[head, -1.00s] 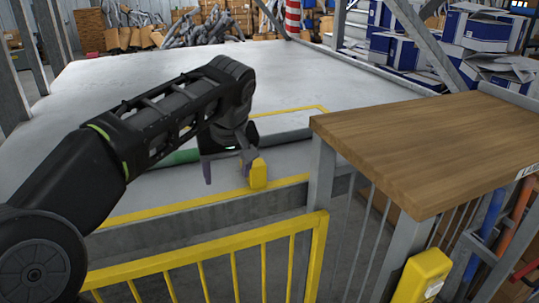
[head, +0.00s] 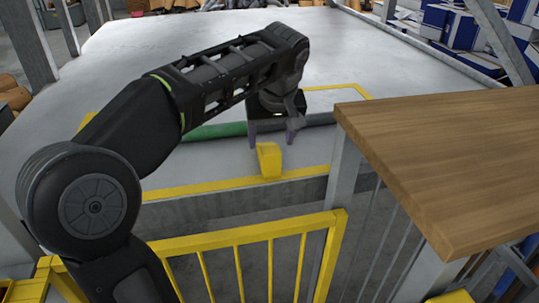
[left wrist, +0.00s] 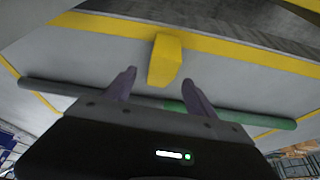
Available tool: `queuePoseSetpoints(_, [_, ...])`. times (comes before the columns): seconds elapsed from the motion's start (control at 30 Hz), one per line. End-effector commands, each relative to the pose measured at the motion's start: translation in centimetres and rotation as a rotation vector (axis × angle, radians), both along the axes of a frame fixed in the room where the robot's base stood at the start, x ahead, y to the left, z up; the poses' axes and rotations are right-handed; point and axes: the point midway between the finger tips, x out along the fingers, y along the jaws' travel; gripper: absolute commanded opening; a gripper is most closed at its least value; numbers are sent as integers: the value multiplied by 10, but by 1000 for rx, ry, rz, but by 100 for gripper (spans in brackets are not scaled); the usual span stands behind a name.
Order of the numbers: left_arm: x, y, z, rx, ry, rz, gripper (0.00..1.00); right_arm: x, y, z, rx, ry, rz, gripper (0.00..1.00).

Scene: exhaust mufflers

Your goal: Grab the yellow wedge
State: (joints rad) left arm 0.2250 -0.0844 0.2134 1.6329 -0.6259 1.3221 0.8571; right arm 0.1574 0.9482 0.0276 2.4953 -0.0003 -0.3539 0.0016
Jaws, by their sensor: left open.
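The yellow wedge (head: 269,160) stands on the pale table near its yellow front edge. It also shows in the left wrist view (left wrist: 164,62), against the yellow stripe. My left gripper (head: 271,139) is open and empty, just behind the wedge in the head view. In the left wrist view its two purple fingers (left wrist: 158,78) point toward the wedge, one to each side of it in the picture. The wedge's near end appears roughly level with the fingertips. I cannot tell whether they touch. My right gripper is in neither view.
A green and grey bar (head: 215,131) lies across the table behind the wedge. A yellow railing (head: 253,238) stands in front of the table. A wooden worktop (head: 440,150) on metal posts is close on the right. The table surface farther back is clear.

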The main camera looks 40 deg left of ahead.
Motion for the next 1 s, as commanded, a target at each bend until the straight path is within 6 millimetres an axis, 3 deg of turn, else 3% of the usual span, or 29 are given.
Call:
queuePoseSetpoints(0.1, [2, 3, -10, 0, 1, 1, 65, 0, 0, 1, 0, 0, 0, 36])
queuePoseSetpoints(0.47, [3, 5, -13, 0, 1, 0, 65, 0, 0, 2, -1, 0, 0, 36])
queuePoseSetpoints(0.8, [13, 18, -54, 0, 3, 1, 65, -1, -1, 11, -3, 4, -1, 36])
queuePoseSetpoints(1.0, [15, 19, -59, 0, 0, 0, 65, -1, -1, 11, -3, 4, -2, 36])
